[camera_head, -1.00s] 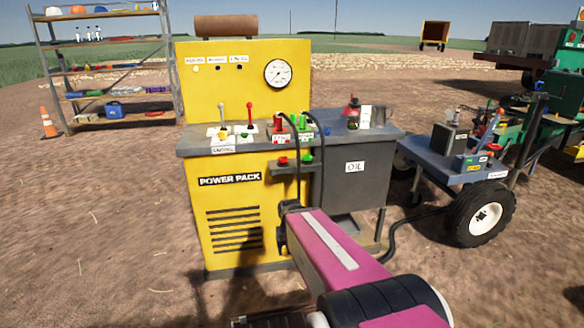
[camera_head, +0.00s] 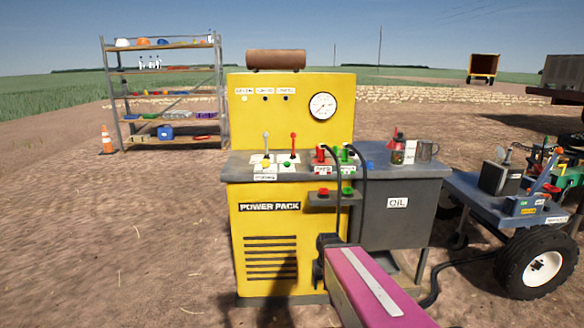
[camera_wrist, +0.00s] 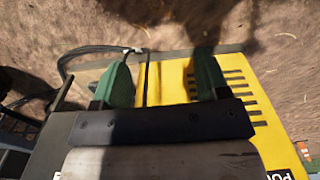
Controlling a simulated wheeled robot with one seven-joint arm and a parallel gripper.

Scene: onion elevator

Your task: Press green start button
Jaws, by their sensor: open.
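The yellow power pack (camera_head: 280,220) stands in the middle of the head view. On its top are a grey-handled lever and a red-handled lever, with a small green button (camera_head: 287,165) near the red one and a yellow one (camera_head: 265,165) to its left. Another green knob (camera_head: 347,190) sits beside a red knob (camera_head: 323,191) on a small front ledge. I cannot read which is marked start. My gripper (camera_wrist: 162,80) is open in the wrist view, its two green fingers apart over the yellow front. No button shows between them. In the head view my arm hides the fingers.
A grey oil cabinet (camera_head: 395,215) adjoins the power pack on the right, with cans on top. Dark hoses hang down the front. A blue wheeled cart (camera_head: 480,195) stands further right. A shelf (camera_head: 165,141) and cone (camera_head: 107,142) stand back left. Ground at left is clear.

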